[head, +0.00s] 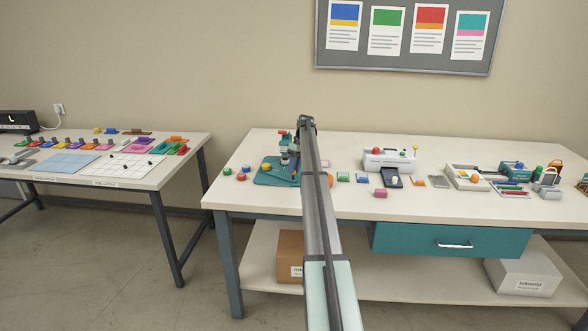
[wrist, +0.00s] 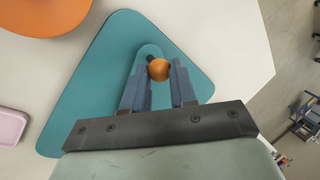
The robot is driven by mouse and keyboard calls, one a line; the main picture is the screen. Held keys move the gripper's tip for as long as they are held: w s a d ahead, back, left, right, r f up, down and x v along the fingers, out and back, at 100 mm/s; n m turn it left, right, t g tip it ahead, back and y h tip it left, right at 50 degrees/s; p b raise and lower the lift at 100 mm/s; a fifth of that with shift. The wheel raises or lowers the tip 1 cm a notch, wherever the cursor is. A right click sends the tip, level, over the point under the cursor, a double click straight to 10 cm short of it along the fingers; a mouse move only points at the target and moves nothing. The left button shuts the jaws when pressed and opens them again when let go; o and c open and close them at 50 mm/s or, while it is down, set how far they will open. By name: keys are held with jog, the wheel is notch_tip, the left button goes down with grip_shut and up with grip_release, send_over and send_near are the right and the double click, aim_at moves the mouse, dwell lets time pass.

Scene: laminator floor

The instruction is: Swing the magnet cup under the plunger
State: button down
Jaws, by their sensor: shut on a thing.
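The teal three-cornered base (wrist: 100,75) of the press fills the middle of the wrist view. An orange ball knob (wrist: 158,70) sits above a rounded teal arm (wrist: 147,52) over this base. My gripper (wrist: 160,72) has its two blue-grey fingers closed on the knob, one on each side. In the head view the press base (head: 268,181) stands at the left part of the bench, just left of my arm. The head view is too small to tell the cup from the plunger. In the wrist view the gripper hides part of the base, and neither shows clearly.
In the wrist view an orange disc (wrist: 45,12) and a pink block (wrist: 8,126) lie beside the base. In the head view red and green buttons (head: 241,176) lie left of the press. A white machine (head: 388,159) stands to the right. Some bench at the front left is clear.

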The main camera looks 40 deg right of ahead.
jog(key=shift+d, duration=0.1)
jog(key=c, duration=0.9)
grip_release()
jog(key=shift+r, duration=0.1)
jog(key=v, duration=1.1)
jog(key=shift+r, duration=0.35)
